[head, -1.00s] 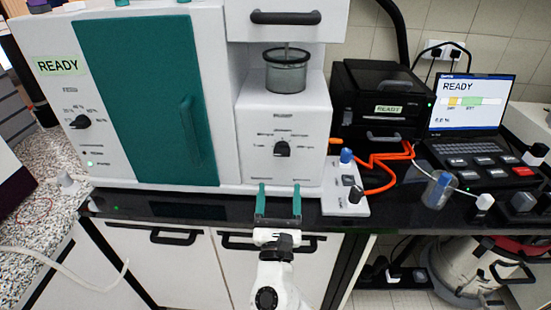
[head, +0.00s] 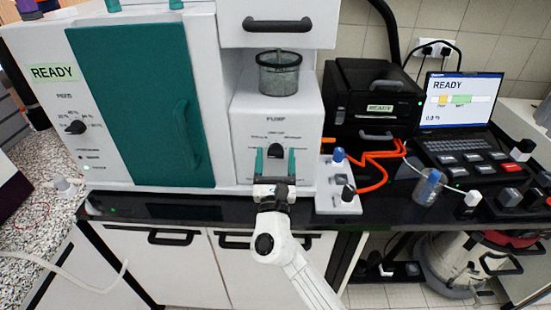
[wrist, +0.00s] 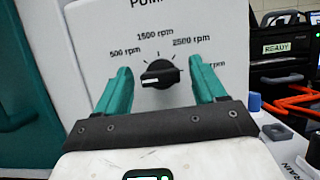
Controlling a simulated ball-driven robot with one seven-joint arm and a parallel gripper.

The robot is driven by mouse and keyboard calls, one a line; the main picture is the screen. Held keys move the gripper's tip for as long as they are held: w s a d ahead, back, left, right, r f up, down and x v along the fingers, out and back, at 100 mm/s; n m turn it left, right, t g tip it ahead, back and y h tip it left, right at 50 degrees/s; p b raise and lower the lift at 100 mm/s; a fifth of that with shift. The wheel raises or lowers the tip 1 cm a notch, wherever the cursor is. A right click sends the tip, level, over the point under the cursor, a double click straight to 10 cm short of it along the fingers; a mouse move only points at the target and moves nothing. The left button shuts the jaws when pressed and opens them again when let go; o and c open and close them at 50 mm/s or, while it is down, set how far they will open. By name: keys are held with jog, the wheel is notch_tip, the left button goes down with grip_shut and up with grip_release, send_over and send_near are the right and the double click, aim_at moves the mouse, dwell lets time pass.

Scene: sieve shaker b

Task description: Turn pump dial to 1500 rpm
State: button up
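The "1500 rpm" label (wrist: 155,34) is above the knob. My gripper (head: 275,152) is open and empty, with one teal finger to each side of the dial. Gaps show between both fingers and the knob; whether the tips reach its depth I cannot tell.
A small white switch box (head: 335,195), orange cables (head: 378,170) and a black printer-like unit (head: 350,105) are to the right.

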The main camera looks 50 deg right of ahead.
jog(key=c, duration=1)
jog(key=shift+f+m+b, duration=0.1)
jog(key=shift+m+b, duration=0.4)
jog(key=shift+f+m+g+h+b, duration=0.1)
jog(key=shift+m+g+h+b, duration=0.45)
jog(key=shift+m+b, duration=0.2)
jog(key=m+g+b, duration=0.1)
jog(key=m, duration=0.1)
jog(key=m+g+b, duration=0.1)
jog(key=m, duration=0.1)
jog(key=shift+w+a+h, duration=0.1)
jog(key=shift+h, duration=0.25)
jog(key=m+g+b, duration=0.1)
jog(key=m+b, duration=0.1)
jog(key=m, duration=0.1)
jog(key=m+g+b, duration=0.1)
jog(key=m, duration=0.2)
jog(key=shift+g+b, duration=0.35)
jog(key=shift+b, duration=0.05)
jog(key=m+g+b, duration=0.1)
jog(key=m, duration=0.1)
jog(key=m+g+b, duration=0.1)
jog(key=m, duration=0.2)
jog(key=shift+r, duration=0.2)
jog(key=m+g+y+b, duration=0.1)
jog(key=m, duration=0.3)
jog(key=shift+m+y, duration=0.25)
jog(key=shift+y, duration=0.15)
jog(key=shift+m, duration=0.3)
